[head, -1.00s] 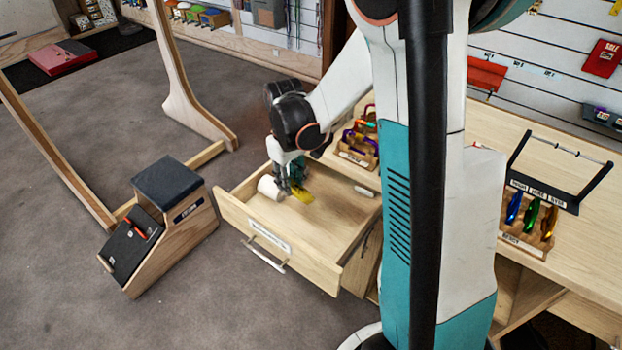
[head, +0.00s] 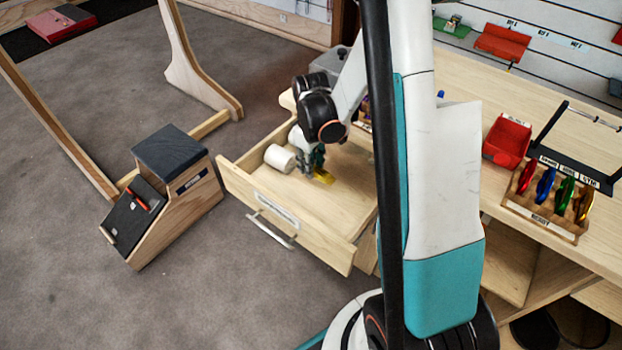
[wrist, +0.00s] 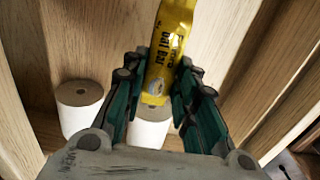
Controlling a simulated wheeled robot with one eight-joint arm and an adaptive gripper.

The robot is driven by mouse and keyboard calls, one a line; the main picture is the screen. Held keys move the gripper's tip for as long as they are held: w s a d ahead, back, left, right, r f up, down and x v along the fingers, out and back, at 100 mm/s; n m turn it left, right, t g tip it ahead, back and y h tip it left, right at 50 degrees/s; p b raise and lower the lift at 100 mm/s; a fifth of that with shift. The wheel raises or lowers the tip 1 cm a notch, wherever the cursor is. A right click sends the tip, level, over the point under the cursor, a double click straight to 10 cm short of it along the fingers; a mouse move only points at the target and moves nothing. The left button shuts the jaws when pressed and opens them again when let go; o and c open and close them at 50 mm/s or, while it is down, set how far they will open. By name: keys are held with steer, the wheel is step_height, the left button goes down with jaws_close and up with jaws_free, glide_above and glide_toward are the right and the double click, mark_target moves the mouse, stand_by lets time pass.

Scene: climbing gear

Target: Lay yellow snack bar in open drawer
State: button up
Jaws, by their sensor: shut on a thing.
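The yellow snack bar (head: 324,177) is in my gripper (head: 312,168), inside the open drawer (head: 262,207). In the wrist view the bar (wrist: 170,45) sits between the fingers of my gripper (wrist: 163,85), its lower end held and its upper end running past the top edge. Its printed face is turned to the camera. I cannot tell whether the bar touches the drawer floor. White rolls (head: 279,158) stand or lie to the left of my gripper in the drawer; the wrist view shows one roll (wrist: 80,104) clear and another (wrist: 150,128) partly behind the fingers.
The drawer floor to the right of the bar looks bare. A wooden block with a dark top (head: 168,150) stands on the floor left of the drawer. The counter holds a red bin (head: 507,141) and a rack of coloured carabiners (head: 546,188).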

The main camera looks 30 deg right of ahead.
mark_target(311, 183)
steer(key=shift+f+b, duration=0.85)
steer(key=shift+f, duration=1.7)
steer(key=shift+f, duration=0.15)
steer(key=o, duration=1)
steer(key=shift+o, duration=0.2)
step_height(311, 183, up, 12)
steer(key=p, duration=0.4)
steer(key=shift+p, duration=0.4)
